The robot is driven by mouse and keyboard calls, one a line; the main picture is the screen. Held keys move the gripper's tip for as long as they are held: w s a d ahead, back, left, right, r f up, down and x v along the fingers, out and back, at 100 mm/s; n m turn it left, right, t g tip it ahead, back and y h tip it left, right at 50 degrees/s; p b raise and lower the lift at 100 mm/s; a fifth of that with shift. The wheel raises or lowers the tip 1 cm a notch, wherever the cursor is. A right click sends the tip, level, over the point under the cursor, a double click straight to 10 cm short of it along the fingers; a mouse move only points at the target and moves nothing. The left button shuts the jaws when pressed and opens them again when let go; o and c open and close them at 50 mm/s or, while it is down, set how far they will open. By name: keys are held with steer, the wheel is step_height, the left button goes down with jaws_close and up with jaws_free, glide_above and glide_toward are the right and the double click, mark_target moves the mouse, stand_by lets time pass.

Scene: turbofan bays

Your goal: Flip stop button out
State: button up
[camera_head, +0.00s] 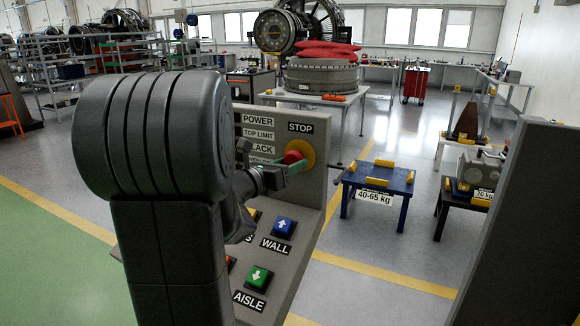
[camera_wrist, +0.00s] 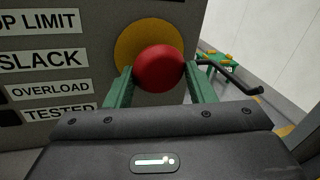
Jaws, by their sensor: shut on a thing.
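The stop button is a red mushroom head (camera_wrist: 159,69) on a round yellow backing plate (camera_wrist: 132,44), fixed to the upright grey panel (camera_head: 322,133) under a STOP label. In the head view the red head (camera_head: 293,157) shows just beyond my gripper (camera_head: 290,167). In the wrist view the two green fingers of my gripper (camera_wrist: 159,82) stand on either side of the red head, and the gripper is shut on it. My arm hides part of the panel in the head view. Whether the button sits in or out cannot be told.
The lower console has a blue WALL button (camera_head: 283,228) and a green AISLE button (camera_head: 259,278) close below my gripper. A black bent handle (camera_wrist: 232,75) shows right of the fingers. A blue table (camera_head: 379,181) stands on the floor beyond the panel.

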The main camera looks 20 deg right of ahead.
steer(key=shift+s+a+f, duration=0.1)
steer(key=shift+s+a, duration=0.15)
steer(key=shift+a, duration=0.05)
steer(key=o, duration=1.4)
steer(key=shift+s+a, duration=0.1)
steer(key=b+v, duration=0.2)
steer(key=v, duration=1.2)
steer(key=p+x, duration=0.2)
steer(key=x, duration=1.2)
